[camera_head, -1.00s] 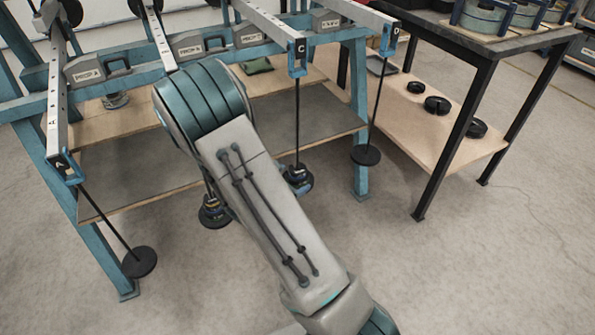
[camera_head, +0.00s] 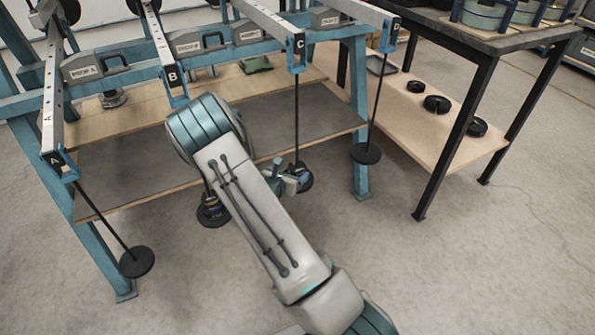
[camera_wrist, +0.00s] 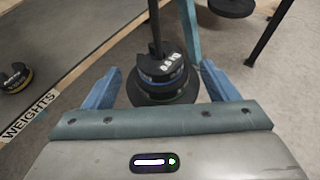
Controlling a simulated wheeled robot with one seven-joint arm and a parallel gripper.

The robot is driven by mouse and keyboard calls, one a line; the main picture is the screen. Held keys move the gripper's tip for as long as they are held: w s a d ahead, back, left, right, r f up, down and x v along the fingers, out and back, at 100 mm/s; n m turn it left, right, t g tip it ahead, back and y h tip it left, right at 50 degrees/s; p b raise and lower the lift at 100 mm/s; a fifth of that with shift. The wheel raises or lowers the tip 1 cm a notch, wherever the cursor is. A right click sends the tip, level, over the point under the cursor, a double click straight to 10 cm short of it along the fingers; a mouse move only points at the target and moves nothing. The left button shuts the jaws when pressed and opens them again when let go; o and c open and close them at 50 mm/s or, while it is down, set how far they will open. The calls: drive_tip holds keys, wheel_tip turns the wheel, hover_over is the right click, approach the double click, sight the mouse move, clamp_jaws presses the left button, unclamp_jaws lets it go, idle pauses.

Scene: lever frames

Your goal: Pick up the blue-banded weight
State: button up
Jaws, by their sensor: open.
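The blue-banded weight (camera_wrist: 163,76) is in a stack of dark slotted weights on the hanger rod under lever C (camera_head: 298,45). The stack (camera_head: 305,180) shows partly behind my gripper in the head view. My gripper (camera_wrist: 160,84) is open, with its blue fingers left and right of the stack. No contact with the weights is visible.
Another weight stack (camera_head: 212,212) hangs under lever B, partly behind my arm. Bare hanger plates hang under lever A (camera_head: 136,262) and lever D (camera_head: 366,154). The teal frame leg (camera_head: 361,165) stands just right of the stack. A wooden shelf edge (camera_head: 150,205) lies left.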

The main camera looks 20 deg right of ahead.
sight(295, 169)
drive_tip(key=b+x, duration=0.1)
drive_tip(key=x, duration=0.3)
drive_tip(key=shift+w+d+f, duration=0.1)
drive_tip(key=shift+d+f, duration=0.05)
drive_tip(key=shift+f, duration=0.15)
drive_tip(key=shift+r, duration=0.1)
drive_tip(key=c, duration=1.2)
drive_tip(key=shift+r, duration=0.1)
wheel_tip(295, 169, up, 3)
drive_tip(key=shift+r+p, duration=0.25)
drive_tip(key=shift+p, duration=0.45)
drive_tip(key=s+p, duration=0.1)
drive_tip(key=s, duration=1.7)
drive_tip(key=shift+d, duration=0.3)
